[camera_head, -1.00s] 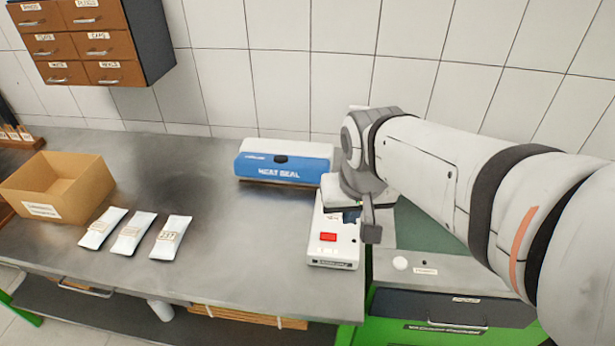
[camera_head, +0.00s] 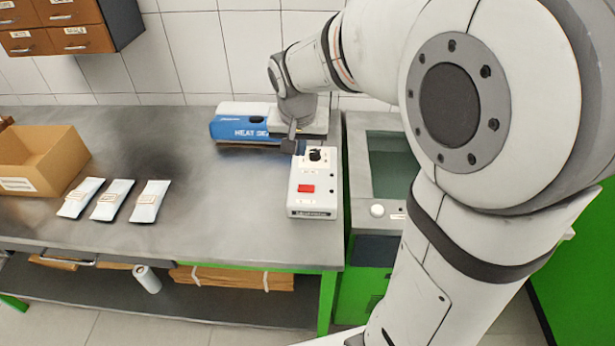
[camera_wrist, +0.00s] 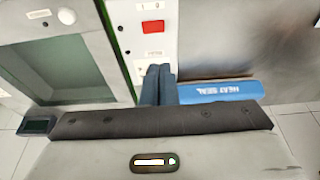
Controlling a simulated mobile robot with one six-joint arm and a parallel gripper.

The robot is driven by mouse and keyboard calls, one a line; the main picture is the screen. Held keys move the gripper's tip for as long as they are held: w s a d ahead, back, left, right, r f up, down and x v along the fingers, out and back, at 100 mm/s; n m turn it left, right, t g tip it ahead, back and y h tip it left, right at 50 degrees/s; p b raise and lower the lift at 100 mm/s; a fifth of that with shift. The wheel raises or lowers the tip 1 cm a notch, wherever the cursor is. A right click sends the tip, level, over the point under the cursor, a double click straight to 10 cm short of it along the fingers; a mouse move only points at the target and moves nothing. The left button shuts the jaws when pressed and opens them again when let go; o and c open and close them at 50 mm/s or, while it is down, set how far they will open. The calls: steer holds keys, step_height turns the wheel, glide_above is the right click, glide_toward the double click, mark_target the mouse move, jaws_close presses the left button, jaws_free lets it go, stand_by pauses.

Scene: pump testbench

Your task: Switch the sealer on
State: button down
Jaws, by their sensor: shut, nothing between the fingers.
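The sealer (camera_head: 240,127) is a blue and white unit marked HEAT SEAL at the back of the bench, partly hidden by my arm. Its blue front also shows in the wrist view (camera_wrist: 220,92). In front and to its right lies a white control box (camera_head: 313,210) with a red switch (camera_head: 307,188) and a black knob (camera_head: 315,154). The red switch shows in the wrist view too (camera_wrist: 153,27). My gripper (camera_head: 290,146) is shut and empty, near the back left of the box by the knob. I cannot tell whether it touches anything. The switch's position is unclear.
A cardboard box (camera_head: 45,160) and three white pouches (camera_head: 103,200) are on the left. A green-sided machine (camera_head: 375,225) with a dark window and a white button (camera_head: 377,210) stands right of the bench. The bench middle is clear.

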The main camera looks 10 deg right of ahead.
mark_target(302, 187)
steer(key=x, duration=0.4)
steer(key=p+x, duration=0.1)
steer(key=x, duration=0.3)
steer(key=s+x, duration=0.1)
steer(key=x, duration=0.4)
steer(key=shift+f, duration=0.15)
steer(key=shift+a+f, duration=0.1)
steer(key=shift+f, duration=0.4)
steer(key=shift+f, duration=0.1)
